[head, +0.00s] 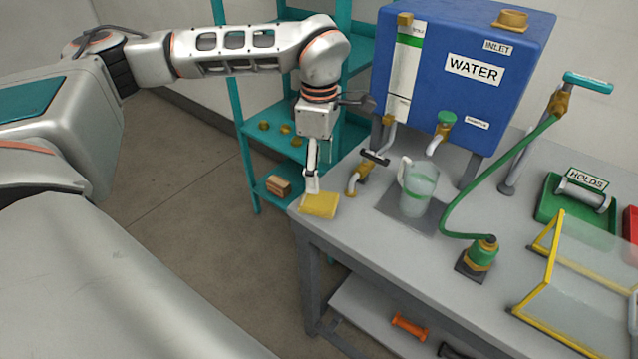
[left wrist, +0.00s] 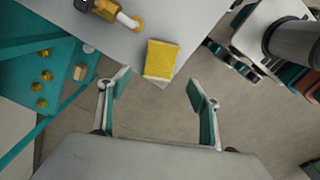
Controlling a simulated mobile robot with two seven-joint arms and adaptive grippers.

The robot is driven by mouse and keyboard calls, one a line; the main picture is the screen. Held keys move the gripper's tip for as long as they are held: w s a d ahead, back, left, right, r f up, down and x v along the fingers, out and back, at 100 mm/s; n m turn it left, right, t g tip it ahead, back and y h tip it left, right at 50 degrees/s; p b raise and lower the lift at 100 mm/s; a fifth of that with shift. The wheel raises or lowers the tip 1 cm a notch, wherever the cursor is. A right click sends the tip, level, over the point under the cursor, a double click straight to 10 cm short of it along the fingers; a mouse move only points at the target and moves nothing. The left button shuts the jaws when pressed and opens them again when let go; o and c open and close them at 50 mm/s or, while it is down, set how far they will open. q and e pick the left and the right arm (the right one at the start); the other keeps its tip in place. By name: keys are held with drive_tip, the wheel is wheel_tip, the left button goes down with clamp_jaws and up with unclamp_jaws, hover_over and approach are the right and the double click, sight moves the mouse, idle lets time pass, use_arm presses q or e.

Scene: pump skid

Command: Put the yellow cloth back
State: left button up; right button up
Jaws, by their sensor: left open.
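The yellow cloth (head: 319,205) lies folded on the front left corner of the grey bench. It also shows in the left wrist view (left wrist: 161,59), flat near the bench edge and beyond the fingertips. My left gripper (head: 312,184) is above the cloth in the head view. In the left wrist view the fingers of the left gripper (left wrist: 158,88) stand wide apart with nothing between them. The cloth appears free of both fingers. My right gripper is not in view.
A blue water tank (head: 465,105) stands on the grey bench (head: 400,255). A tap (head: 361,176) and a clear jug (head: 418,188) are right of the cloth. A teal shelf rack (head: 245,128) stands behind left. A green hose (head: 500,168) crosses the bench.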

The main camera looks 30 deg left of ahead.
use_arm(q)
drive_tip(key=shift+r, duration=1.55)
